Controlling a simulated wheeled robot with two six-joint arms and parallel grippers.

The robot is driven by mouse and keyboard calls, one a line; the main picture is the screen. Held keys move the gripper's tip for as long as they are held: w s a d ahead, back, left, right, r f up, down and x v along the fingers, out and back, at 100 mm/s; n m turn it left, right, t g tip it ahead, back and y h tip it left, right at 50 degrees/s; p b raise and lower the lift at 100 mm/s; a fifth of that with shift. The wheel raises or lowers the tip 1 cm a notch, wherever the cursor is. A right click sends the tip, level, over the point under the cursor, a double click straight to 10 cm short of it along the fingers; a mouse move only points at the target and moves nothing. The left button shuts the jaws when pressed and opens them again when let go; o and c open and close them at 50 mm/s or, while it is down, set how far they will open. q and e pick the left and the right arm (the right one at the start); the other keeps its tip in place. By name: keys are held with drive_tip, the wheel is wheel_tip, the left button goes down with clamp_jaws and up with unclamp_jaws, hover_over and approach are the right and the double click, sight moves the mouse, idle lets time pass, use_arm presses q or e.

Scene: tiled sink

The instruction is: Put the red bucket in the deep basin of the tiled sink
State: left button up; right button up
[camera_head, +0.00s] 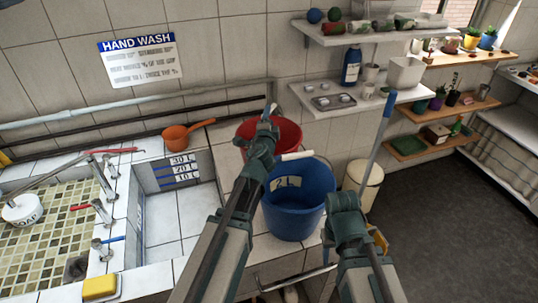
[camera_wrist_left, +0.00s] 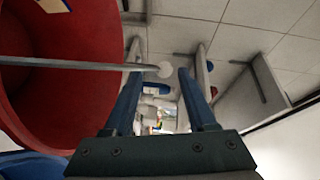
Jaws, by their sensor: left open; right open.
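The red bucket (camera_head: 288,132) stands on the tiled ledge right of the deep basin (camera_head: 172,235), behind my left gripper (camera_head: 269,112). In the left wrist view the red bucket (camera_wrist_left: 60,100) fills the left side. A thin handle rod (camera_wrist_left: 80,64) crosses its opening and ends at a white grip between my open left fingers (camera_wrist_left: 160,100); contact cannot be told. The deep basin looks empty and has blue litre marks on its wall. My right gripper (camera_head: 345,203) is open, right of the blue bucket, its fingertips mostly hidden.
A blue bucket (camera_head: 297,212) stands in front of the red one. An orange pan (camera_head: 187,133) lies on the back ledge. Taps (camera_head: 102,212) stand left of the basin, and a yellow sponge (camera_head: 99,287) lies in front. Shelves (camera_head: 340,110) and a bin (camera_head: 364,180) are at right.

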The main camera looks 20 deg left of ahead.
use_arm(q)
drive_tip(key=w, duration=0.2)
drive_tip(key=w+a, duration=0.1)
drive_tip(key=w, duration=0.1)
drive_tip(key=shift+w, duration=0.35)
drive_tip(key=shift+s+r, duration=0.1)
clamp_jaws()
idle(0.9)
